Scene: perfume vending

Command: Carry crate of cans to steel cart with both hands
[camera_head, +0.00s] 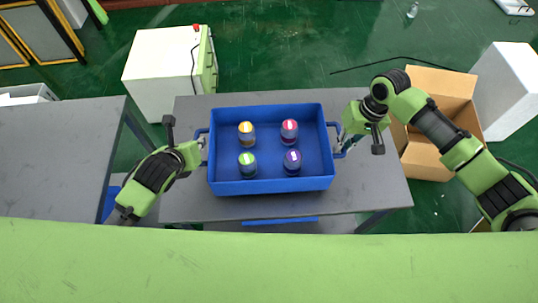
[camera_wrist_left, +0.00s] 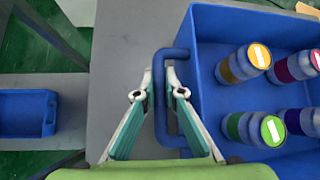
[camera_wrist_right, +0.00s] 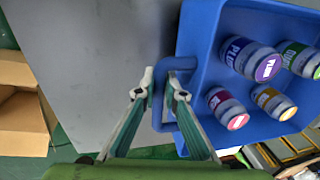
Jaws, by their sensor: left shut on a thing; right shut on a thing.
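The blue crate (camera_head: 226,180) holds several cans with orange, red, green and purple lids, such as the orange-lidded can (camera_head: 246,134). It is over the middle of a grey table (camera_head: 385,185); I cannot tell whether it rests on it. My left gripper (camera_head: 203,148) is shut on the crate's left handle, which shows between the fingers in the left wrist view (camera_wrist_left: 162,92). My right gripper (camera_head: 339,143) is shut on the right handle, seen in the right wrist view (camera_wrist_right: 158,95). I cannot tell which surface is the steel cart.
Another grey-topped table (camera_head: 50,150) stands to the left, separated by a gap. A white cabinet (camera_head: 165,70) stands behind the grey table. An open cardboard box (camera_head: 430,155) is at the right, beside a white box (camera_head: 508,85). Green floor shows behind.

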